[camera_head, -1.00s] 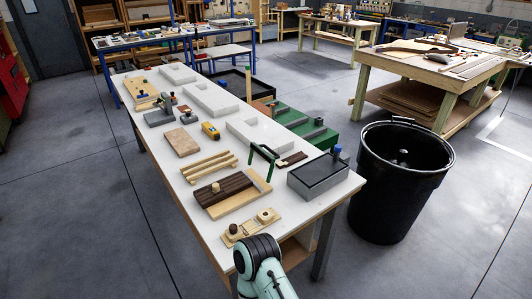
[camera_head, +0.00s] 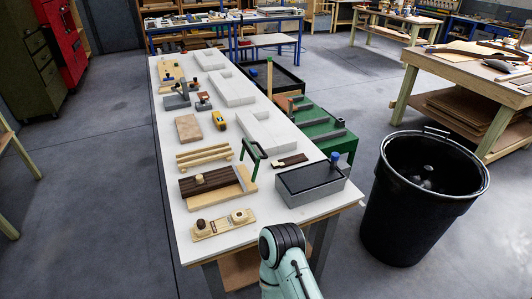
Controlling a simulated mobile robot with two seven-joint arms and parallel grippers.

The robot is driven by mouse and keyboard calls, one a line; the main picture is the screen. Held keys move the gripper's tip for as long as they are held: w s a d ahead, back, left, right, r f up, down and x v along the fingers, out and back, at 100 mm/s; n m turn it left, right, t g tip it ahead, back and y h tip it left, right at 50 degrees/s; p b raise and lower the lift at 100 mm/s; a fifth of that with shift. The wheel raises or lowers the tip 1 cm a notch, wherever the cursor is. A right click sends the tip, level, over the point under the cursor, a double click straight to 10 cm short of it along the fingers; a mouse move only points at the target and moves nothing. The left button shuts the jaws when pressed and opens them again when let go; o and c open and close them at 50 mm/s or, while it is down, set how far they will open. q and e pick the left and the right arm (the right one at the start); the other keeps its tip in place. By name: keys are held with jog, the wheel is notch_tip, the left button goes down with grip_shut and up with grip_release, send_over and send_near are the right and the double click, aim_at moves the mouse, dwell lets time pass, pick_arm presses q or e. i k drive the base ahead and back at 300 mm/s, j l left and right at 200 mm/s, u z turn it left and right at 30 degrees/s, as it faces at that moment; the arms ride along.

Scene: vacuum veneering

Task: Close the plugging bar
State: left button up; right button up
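I cannot tell for sure which thing is the plugging bar. A green angled handle (camera_head: 252,149) stands on the long white table (camera_head: 161,132), next to a short dark strip with a light piece at one end (camera_head: 289,161). A grey open-topped box (camera_head: 311,187) with a blue knob (camera_head: 335,158) stands at the table's near right. A pale wooden rack of slats (camera_head: 205,157) lies to the left of the green handle. One of my arms, mint with a black joint, reaches in at the bottom middle, off the table's near edge. Neither gripper shows.
Dark striped wood (camera_head: 210,182) and a wooden plane-like tool (camera_head: 223,225) lie near the front edge. Several white blocks (camera_head: 265,130) line the table's right side. A green bench (camera_head: 330,132) adjoins it. A large black bin (camera_head: 428,205) stands to the right; open floor lies left.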

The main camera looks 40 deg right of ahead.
aim_at(247, 145)
jog(key=k+l, duration=0.1)
jog(key=l, duration=0.25)
jog(key=k+l+u, duration=0.1)
jog(key=l, duration=0.25)
jog(key=k+l, duration=0.1)
jog(key=l, duration=0.25)
jog(key=l+u, duration=0.1)
jog(key=l, duration=0.45)
jog(key=k+l, duration=0.1)
jog(key=l, duration=0.45)
jog(key=l+u, duration=0.2)
jog(key=l, duration=1.1)
